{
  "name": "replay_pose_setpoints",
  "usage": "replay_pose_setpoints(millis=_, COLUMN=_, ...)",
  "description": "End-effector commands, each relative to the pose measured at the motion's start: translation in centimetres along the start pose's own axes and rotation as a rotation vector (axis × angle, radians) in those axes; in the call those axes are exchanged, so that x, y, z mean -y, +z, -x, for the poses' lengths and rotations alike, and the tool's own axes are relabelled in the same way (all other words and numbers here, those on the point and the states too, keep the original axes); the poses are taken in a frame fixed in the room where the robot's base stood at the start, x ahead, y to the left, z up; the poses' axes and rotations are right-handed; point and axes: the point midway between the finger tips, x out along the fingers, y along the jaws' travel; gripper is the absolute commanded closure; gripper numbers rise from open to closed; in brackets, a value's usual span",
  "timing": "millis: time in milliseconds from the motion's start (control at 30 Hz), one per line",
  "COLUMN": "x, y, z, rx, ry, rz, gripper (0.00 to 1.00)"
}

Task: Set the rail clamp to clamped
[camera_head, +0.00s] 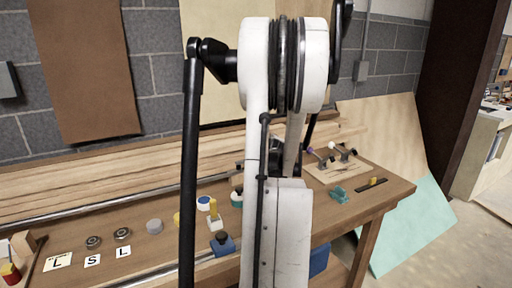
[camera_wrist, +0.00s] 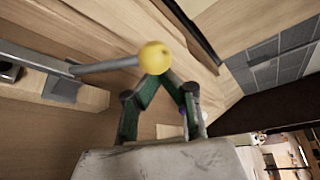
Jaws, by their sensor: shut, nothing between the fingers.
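In the wrist view a grey lever (camera_wrist: 105,66) ends in a yellow ball knob (camera_wrist: 155,57). Its other end meets a grey block (camera_wrist: 60,87) on a pale rail (camera_wrist: 25,78); this looks like the rail clamp. My gripper (camera_wrist: 157,76) is shut, with its fingertips together right at the knob's lower edge. Nothing is held between them, and I cannot tell whether they touch the knob. In the head view my arm hides the gripper and I cannot make out this lever clearly.
A board with small clamps (camera_head: 335,172) and a teal part (camera_head: 338,194) lie at the right.

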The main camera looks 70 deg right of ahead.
Motion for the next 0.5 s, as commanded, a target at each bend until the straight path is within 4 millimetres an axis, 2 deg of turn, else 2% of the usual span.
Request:
replay_pose_setpoints(millis=200, x=0.67, y=-0.78, z=0.23, rx=-0.012, ry=-0.021, rz=0.019, gripper=1.0)
replay_pose_setpoints(millis=500, x=0.7, y=-0.74, z=0.26, rx=-0.012, ry=-0.022, rz=0.02, gripper=1.0)
